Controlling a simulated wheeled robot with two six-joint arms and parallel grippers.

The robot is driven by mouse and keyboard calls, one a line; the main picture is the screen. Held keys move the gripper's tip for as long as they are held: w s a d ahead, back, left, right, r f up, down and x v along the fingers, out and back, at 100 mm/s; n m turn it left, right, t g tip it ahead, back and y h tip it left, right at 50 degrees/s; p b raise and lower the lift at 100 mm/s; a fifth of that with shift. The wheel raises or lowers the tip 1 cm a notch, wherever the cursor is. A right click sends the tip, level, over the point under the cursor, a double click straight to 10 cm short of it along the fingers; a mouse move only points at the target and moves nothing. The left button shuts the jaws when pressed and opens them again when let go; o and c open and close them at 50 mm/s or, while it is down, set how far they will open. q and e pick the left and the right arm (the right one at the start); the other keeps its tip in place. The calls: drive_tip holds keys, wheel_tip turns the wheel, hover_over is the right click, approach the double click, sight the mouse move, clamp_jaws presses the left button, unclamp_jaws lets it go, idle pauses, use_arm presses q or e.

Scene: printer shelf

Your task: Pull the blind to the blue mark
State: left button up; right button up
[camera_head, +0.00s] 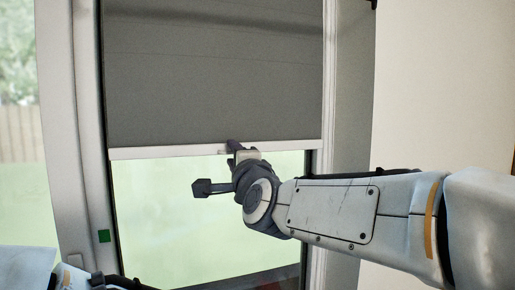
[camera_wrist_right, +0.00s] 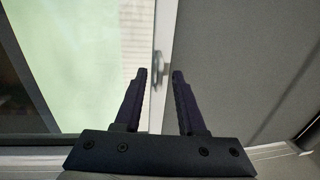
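The dark grey blind (camera_head: 215,70) hangs partway down the window. Its white bottom bar (camera_head: 170,151) runs above the green mark on the frame. A small square mark (camera_head: 104,236) on the left window frame looks green, not blue; I see no blue mark. My right gripper (camera_head: 236,150) is at the middle of the bar. In the right wrist view its two dark fingers (camera_wrist_right: 159,74) are apart, on either side of the bar's edge, with a small pale tab (camera_wrist_right: 157,64) between them. A gap shows beside the tab. My left gripper is out of view.
The window glass (camera_head: 180,210) below the bar is clear. White and grey frame posts (camera_head: 330,110) stand at the sides, with a plain wall (camera_head: 440,80) at right. Part of my left arm shows at the bottom left.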

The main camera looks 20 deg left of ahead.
drive_tip(key=shift+w+a, duration=0.1)
drive_tip(key=shift+w, duration=0.05)
clamp_jaws()
idle(1.4)
